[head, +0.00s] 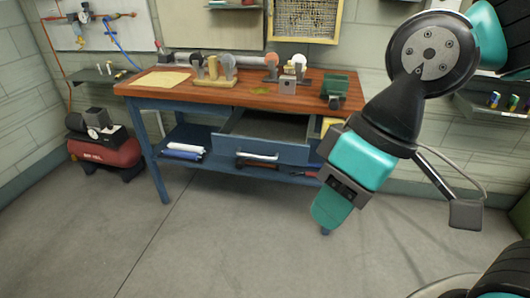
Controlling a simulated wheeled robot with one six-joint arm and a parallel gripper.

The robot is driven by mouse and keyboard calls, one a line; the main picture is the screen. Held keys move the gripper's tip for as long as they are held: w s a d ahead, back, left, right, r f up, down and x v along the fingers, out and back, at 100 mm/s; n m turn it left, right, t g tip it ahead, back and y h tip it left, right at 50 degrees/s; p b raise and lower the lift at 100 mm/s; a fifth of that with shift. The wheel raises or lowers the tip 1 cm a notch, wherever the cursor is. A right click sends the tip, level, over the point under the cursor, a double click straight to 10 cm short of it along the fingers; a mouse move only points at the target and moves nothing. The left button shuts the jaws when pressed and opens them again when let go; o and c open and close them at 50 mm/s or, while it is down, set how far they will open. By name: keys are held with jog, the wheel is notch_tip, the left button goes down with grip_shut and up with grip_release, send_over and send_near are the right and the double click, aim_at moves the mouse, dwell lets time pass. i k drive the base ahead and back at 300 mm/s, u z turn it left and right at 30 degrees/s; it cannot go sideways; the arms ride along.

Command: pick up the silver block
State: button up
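A small silver-grey block (287,86) stands on the wooden top of the workbench (240,97), right of the middle. A smaller grey piece shows just above it; I cannot tell whether it rests on the block or stands behind it. My gripper (331,210) is in front of the bench's right end, below the tabletop and well apart from the block. It is seen side-on, so the gap between its fingers is hidden. Nothing shows held in it.
An open blue drawer (260,150) juts from the bench front. A red compressor (103,151) is on the floor at left. The floor in front is clear.

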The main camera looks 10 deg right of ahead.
aim_at(287, 84)
jog(key=z, duration=0.65)
jog(key=i, duration=0.65)
jog(key=z, duration=0.6)
jog(key=i, duration=0.7)
jog(key=u, duration=0.7)
jog(key=i, duration=0.65)
jog(key=u, duration=0.75)
